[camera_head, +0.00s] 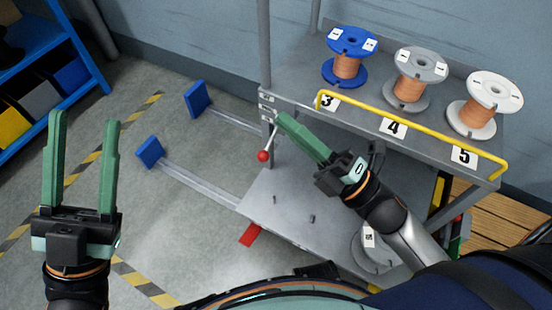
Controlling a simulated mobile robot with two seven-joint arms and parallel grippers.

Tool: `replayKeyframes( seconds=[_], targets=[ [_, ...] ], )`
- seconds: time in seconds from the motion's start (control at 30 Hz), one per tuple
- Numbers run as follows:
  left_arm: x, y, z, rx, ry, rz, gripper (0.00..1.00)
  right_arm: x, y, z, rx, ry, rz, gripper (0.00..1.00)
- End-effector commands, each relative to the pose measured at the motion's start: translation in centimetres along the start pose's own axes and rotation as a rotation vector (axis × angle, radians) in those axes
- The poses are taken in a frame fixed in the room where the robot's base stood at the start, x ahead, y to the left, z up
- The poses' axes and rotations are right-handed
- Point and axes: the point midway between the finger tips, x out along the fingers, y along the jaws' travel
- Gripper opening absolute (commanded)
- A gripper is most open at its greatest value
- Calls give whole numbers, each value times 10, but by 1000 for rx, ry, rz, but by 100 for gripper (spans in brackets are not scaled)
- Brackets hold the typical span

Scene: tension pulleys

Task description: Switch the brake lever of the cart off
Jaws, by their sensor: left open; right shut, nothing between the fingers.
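The cart (262,200) is a grey metal frame with an upper shelf and a lower deck. Its brake lever (264,155) is a thin rod with a red ball at its lower end, beside the front left post. My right gripper (282,119) is shut and empty. Its fingertips are close to the post and the top of the lever; I cannot tell whether they touch. My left gripper (84,122) is open and empty, pointing up over the floor at the left, well away from the cart.
The shelf holds a blue spool (347,67), a grey spool (411,88) and a white spool (476,112) behind a yellow rail (400,121). Rails with blue end plates (197,98) extend left. A blue rack (62,75) stands at far left. Floor between is clear.

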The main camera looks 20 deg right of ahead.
Motion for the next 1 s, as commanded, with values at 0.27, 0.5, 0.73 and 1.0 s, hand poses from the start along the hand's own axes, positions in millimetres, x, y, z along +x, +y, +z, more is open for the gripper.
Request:
replayKeyframes(
  seconds=[0.27, 0.5, 0.73, 1.0],
  targets=[
    [-17, 11, 18, -15, -17, 6, 50, -40, -95, 21, -603, 90, -189, 0],
    [-28, 18, 30, -21, -22, 10, 50, -83, -166, 43, -1105, 247, -321, 0],
    [-38, 25, 40, -28, -29, 15, 50, -129, -224, 67, -1533, 454, -403, 0],
    [-43, 29, 46, -34, -34, 20, 50, -162, -257, 84, -1804, 629, -428, 0]
  ],
)
